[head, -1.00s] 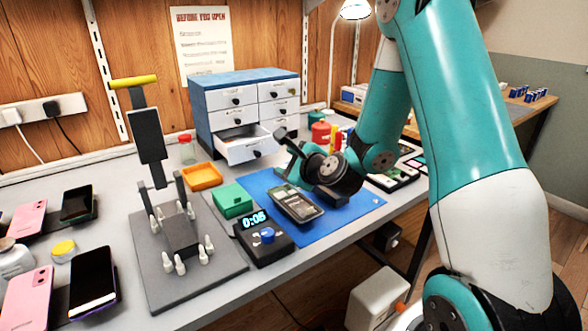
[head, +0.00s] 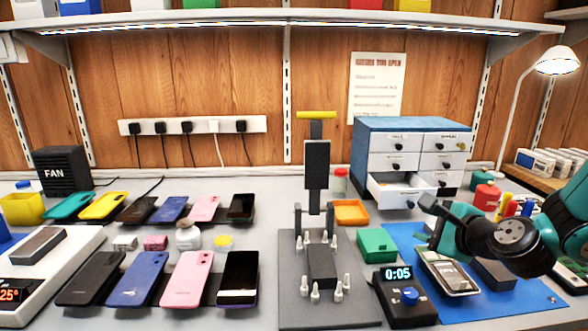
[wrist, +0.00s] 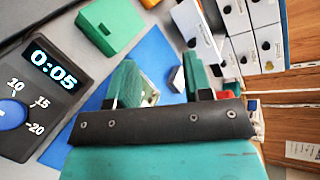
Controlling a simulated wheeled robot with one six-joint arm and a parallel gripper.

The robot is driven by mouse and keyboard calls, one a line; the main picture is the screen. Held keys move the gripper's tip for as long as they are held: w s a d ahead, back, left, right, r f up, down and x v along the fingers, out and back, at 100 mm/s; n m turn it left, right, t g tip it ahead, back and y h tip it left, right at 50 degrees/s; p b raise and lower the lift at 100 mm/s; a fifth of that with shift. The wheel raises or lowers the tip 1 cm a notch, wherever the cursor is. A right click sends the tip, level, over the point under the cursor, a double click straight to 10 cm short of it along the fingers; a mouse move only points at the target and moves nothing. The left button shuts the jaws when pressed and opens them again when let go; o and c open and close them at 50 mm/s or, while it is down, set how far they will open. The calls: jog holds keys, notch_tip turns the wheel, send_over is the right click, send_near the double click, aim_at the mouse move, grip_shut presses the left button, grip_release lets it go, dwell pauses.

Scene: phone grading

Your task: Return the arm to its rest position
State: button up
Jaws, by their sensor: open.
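My gripper (head: 432,228) is at the right of the head view, above the blue mat (head: 535,305) and just beyond a phone (head: 447,272) lying on it. It is tilted on its side, and the phone is not in its grip. In the wrist view my gripper (wrist: 160,82) shows two teal fingers apart beyond a dark bar, with nothing clearly held between them. My teal arm reaches in from the right edge of the head view, mostly out of frame.
A timer (head: 405,296) reading 0:05, a green box (head: 376,245) and a drawer cabinet (head: 405,128) with one drawer (head: 398,190) pulled out stand near the gripper. A press stand (head: 330,290) is left of these. Several phones lie in rows farther left.

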jog(key=s+a+r+n+g+y, duration=0.35)
jog(key=s+a+n+g, duration=0.2)
jog(key=a+n, duration=0.55)
jog(key=s+a+r+n+g+h, duration=0.15)
jog(key=s+n+g, duration=0.25)
jog(key=s+n, duration=0.6)
jog(key=s+a+n+g+h, duration=0.1)
jog(key=s+a+n+g, duration=0.25)
jog(key=s+n, duration=0.55)
notch_tip(320, 180, up, 17)
jog(key=s+d+m+p, duration=0.1)
jog(key=s+p, duration=0.1)
jog(key=p, duration=1.4)
jog(key=shift+f+m+p, duration=0.2)
jog(key=shift+m+p, duration=0.2)
jog(key=shift+d, duration=0.1)
